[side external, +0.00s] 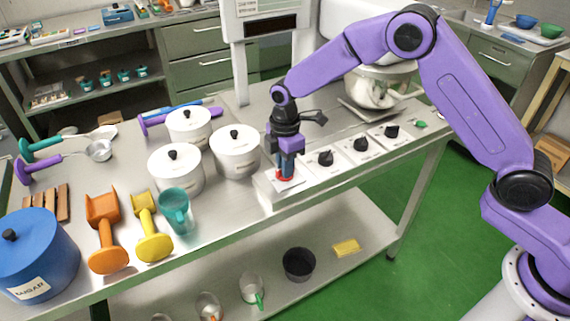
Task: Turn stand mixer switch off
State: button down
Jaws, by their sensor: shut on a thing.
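A row of rotary switches on white plates runs along the front edge of the steel table. Three black knobs, the nearest one (326,158), the middle one (360,144) and the far one (391,131), continue the row to the right. The plate labels are too small to read. A steel mixing bowl (380,88) stands behind them.
Several white lidded pots, one of them (235,152) close by, stand left of my gripper. A teal mug (176,211), yellow scoop (151,230), orange scoop (107,234) and blue sugar canister (38,255) are farther left. A white column (238,70) rises behind.

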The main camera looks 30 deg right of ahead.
jog(key=c, duration=1.1)
grip_release()
jog(key=shift+c, duration=0.2)
notch_tip(320, 180, up, 18)
jog(key=shift+f, duration=0.25)
jog(key=s+d+f+m, duration=0.1)
jog(key=s+d, duration=0.4)
jog(key=s, duration=0.7)
jog(key=s+d+f+m, duration=0.1)
jog(key=s+d, duration=0.5)
jog(key=s, duration=0.6)
jog(key=s+d+f+m, duration=0.2)
jog(key=s+d, duration=0.4)
jog(key=s, duration=0.6)
jog(key=shift+m, duration=0.8)
